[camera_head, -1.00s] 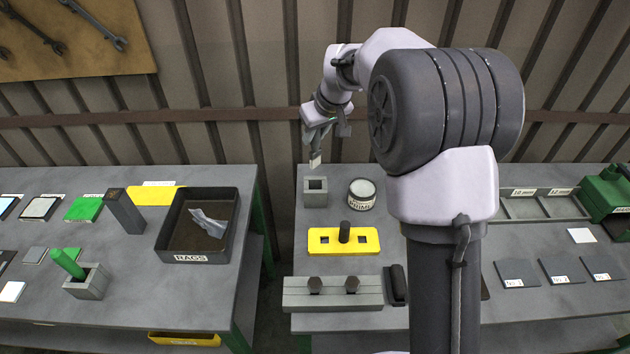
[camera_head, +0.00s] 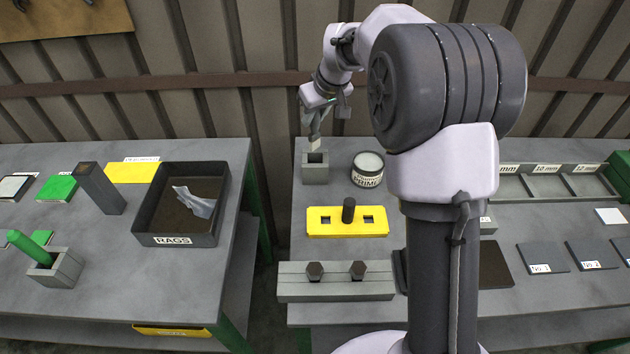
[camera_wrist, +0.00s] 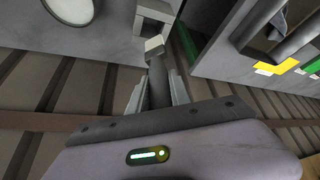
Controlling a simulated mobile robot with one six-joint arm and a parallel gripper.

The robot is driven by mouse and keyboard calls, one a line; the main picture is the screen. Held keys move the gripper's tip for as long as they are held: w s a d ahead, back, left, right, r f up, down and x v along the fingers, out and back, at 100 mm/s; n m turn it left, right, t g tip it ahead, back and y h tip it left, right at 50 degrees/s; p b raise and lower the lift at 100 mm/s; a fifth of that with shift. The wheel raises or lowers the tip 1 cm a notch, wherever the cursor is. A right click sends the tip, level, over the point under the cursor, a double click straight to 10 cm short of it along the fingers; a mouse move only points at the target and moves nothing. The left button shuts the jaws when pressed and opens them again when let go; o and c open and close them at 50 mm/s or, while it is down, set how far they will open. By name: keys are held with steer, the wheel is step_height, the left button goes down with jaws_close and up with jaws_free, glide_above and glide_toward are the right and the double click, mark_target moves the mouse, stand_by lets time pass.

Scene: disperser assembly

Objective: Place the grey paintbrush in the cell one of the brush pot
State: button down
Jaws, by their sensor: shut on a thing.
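My gripper (camera_head: 316,118) is shut on the grey paintbrush, with its handle (camera_wrist: 158,86) between the fingers. The pale bristle end (camera_head: 315,143) points down. A small grey square pot (camera_head: 315,174), which looks like the brush pot, stands on the right-hand table near its back left corner. The bristle end is just above the pot's dark opening, or slightly behind it; I cannot tell the exact gap. In the wrist view the bristle tip (camera_wrist: 154,47) shows beside the pot (camera_wrist: 154,12), whose far part is cut off by the picture's edge.
A paint tin (camera_head: 368,175) stands close right of the pot. A yellow block (camera_head: 325,227) with a dark peg lies in front. On the left table are a rags tray (camera_head: 180,240) and a grey holder (camera_head: 62,270) with a green handle. A gap separates the tables.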

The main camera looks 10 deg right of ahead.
mark_target(316, 143)
step_height(316, 143, down, 10)
steer(key=b, duration=0.4)
steer(key=shift+w, duration=0.15)
steer(key=shift+f, duration=0.1)
steer(key=shift+f, duration=0.15)
steer(key=c, duration=1.2)
jaws_free()
